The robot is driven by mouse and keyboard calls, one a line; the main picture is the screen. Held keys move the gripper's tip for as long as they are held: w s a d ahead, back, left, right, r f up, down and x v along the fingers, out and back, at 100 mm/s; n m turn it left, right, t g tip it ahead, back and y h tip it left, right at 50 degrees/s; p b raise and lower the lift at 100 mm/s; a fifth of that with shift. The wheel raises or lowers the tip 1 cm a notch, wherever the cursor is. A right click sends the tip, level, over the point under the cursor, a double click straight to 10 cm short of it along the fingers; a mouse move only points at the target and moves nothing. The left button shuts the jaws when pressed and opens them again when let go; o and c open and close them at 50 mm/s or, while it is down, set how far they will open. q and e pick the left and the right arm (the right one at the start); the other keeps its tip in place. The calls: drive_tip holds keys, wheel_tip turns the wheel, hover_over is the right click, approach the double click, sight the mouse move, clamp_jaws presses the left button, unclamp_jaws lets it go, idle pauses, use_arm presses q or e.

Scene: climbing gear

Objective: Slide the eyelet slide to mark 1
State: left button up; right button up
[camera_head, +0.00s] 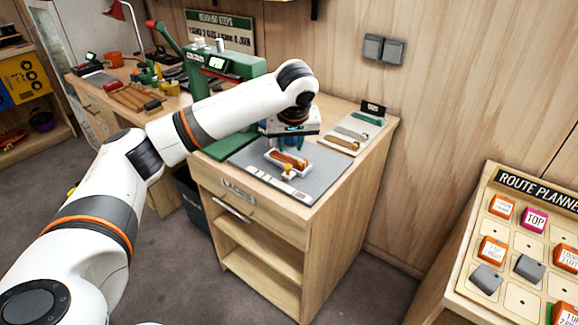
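My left gripper (291,144) points down over the grey mat (247,158) on the small wooden cabinet. Its fingers are small and partly hidden under the gripper body, so their opening cannot be read. Just below and in front of it is a white tray (269,157) with brown-orange pieces (291,160). A small yellow-and-white piece (288,170) stands at the tray's front side; it may be the eyelet slide, but it is too small to be sure. A pale marked strip (285,188) lies in front; its marks cannot be read. My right gripper is not in view.
Pale and green strips (352,132) lie at the cabinet top's right, with a black sign (373,108) behind. A green machine (215,65) stands behind my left arm. The route planner board (515,240) stands at the right. Open floor lies between.

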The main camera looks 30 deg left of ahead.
sight(288, 166)
use_arm(q)
drive_tip(key=x, duration=1)
drive_tip(key=shift+w+a+f, duration=0.1)
drive_tip(key=shift+a, duration=0.1)
clamp_jaws()
